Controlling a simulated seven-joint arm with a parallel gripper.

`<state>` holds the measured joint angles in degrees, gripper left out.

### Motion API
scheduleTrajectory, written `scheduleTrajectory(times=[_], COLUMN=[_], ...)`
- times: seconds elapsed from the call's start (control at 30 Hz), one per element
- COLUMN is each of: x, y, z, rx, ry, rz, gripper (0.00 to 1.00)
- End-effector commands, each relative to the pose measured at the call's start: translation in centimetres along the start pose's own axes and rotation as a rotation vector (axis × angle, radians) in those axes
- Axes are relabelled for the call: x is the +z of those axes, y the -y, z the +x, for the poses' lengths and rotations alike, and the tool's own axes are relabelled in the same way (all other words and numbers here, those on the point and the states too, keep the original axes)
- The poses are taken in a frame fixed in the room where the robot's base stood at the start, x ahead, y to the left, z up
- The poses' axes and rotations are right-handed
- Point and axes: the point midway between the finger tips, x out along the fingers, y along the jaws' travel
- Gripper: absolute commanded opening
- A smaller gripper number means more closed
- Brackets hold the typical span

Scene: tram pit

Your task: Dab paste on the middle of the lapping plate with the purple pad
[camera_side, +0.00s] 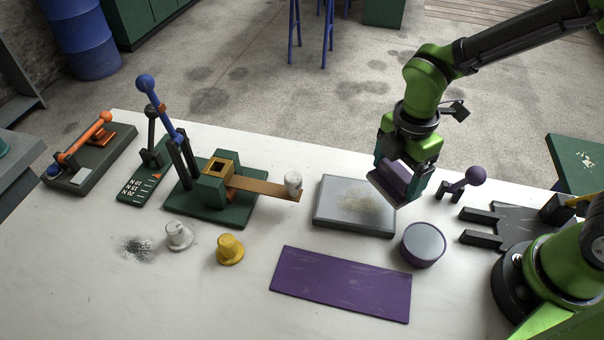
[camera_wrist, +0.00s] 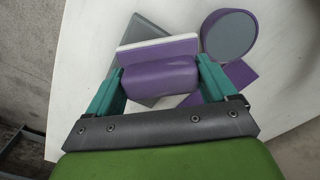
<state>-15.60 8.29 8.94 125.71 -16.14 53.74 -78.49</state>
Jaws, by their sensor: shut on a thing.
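My gripper (camera_side: 401,170) is shut on the purple pad (camera_side: 393,178), a purple block with a pale flat face. In the wrist view the pad (camera_wrist: 160,76) sits between the two teal fingers. The pad looks tilted in the side view and appears held above the right end of the lapping plate, hiding its far right corner. The lapping plate (camera_side: 330,205) is a grey slab with a beige speckled patch around its middle. It shows partly behind the pad in the wrist view (camera_wrist: 139,31). A round purple pot with a grey top (camera_side: 423,243) stands just right of the plate.
A purple mat (camera_side: 340,285) lies in front of the plate. A green press with a blue-knobbed lever (camera_side: 210,200) stands to the left, its brown strip bearing a white weight (camera_side: 293,183). A dark forked fixture (camera_side: 510,225) lies right.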

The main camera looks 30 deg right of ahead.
Motion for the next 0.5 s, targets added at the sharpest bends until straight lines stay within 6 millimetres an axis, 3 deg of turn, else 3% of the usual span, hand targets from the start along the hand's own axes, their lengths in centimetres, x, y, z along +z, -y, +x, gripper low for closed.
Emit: scheduleTrajectory(times=[0.5], x=[0.0], y=[0.1], z=[4.9], rx=[-0.004], ry=[0.001], rz=[-0.001], gripper=[0.61])
